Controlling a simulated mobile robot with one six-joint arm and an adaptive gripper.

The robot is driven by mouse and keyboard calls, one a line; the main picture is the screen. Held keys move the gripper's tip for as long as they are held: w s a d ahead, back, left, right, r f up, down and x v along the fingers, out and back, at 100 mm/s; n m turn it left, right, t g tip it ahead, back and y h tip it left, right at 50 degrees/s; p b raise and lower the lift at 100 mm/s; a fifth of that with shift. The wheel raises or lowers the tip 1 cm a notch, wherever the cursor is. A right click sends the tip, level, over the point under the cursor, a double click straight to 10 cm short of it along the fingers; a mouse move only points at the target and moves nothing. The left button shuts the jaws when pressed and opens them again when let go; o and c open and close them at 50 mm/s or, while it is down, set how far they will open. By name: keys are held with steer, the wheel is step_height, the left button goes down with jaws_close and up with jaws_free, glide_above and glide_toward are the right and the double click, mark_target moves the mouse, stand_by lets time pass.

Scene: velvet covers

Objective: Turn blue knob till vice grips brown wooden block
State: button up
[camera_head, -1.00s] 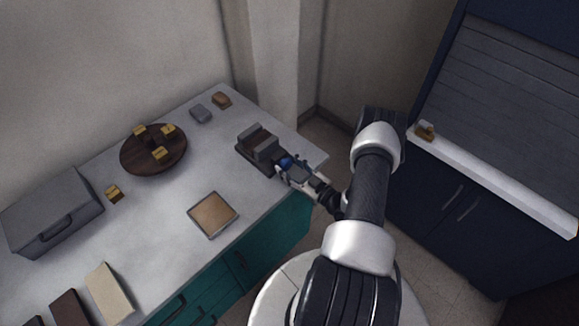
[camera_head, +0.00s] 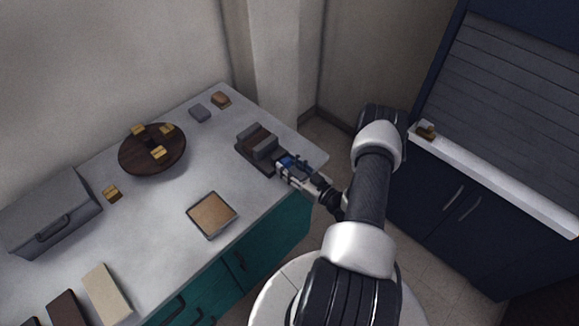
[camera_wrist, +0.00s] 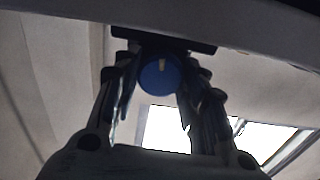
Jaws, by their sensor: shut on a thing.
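The grey vice (camera_head: 262,147) stands near the far right edge of the pale worktop, with the brown wooden block (camera_head: 257,136) between its jaws. At this size I cannot tell whether both jaws touch the block. My gripper (camera_head: 287,163) reaches in from the right at the vice's near end. It is shut on the blue knob (camera_wrist: 158,74), which sits between the two fingers in the wrist view, with a pale mark at its top. In the head view my fingers partly cover the knob.
A dark round board (camera_head: 153,148) with several yellow-brown pieces, a framed tan tile (camera_head: 212,214) and a grey case (camera_head: 50,212) stand on the worktop. Small grey (camera_head: 200,113) and brown (camera_head: 221,100) blocks lie behind the vice. Navy cabinets (camera_head: 465,205) stand at the right.

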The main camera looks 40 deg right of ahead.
steer(key=o, duration=1.1)
steer(key=shift+c, duration=0.2)
steer(key=s, duration=1.2)
steer(key=shift+d, duration=0.45)
